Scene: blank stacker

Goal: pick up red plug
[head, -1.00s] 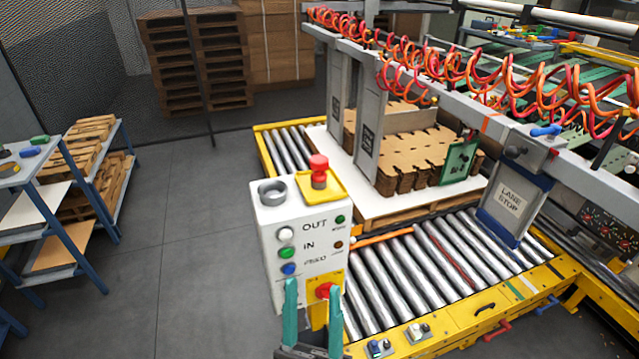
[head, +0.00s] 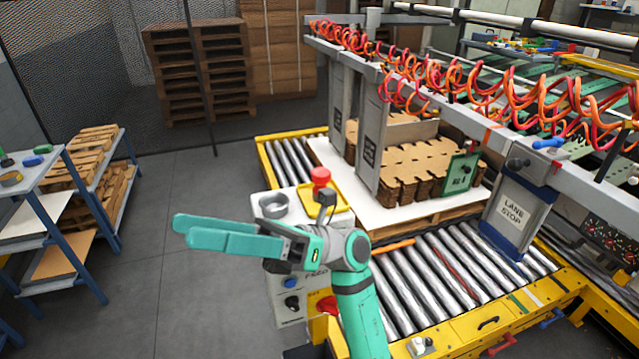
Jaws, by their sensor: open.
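The red plug (head: 321,177) has a rounded red top and stands upright in a yellow tray (head: 342,200) on top of the white control box (head: 257,208). Its lower part is partly hidden by a small dark piece in front. My gripper (head: 186,232) is open and empty, with its teal fingers pointing left across the front of the box. The fingers are in front of and to the left of the plug, apart from it. My wrist and fingers hide much of the box's front panel.
A grey round cup (head: 273,206) stands beside the tray on the box. A red button (head: 326,305) sits low on the box front. Roller conveyors (head: 440,275) and a pallet with cardboard lie to the right. Shelves (head: 75,230) stand at left, with open floor between.

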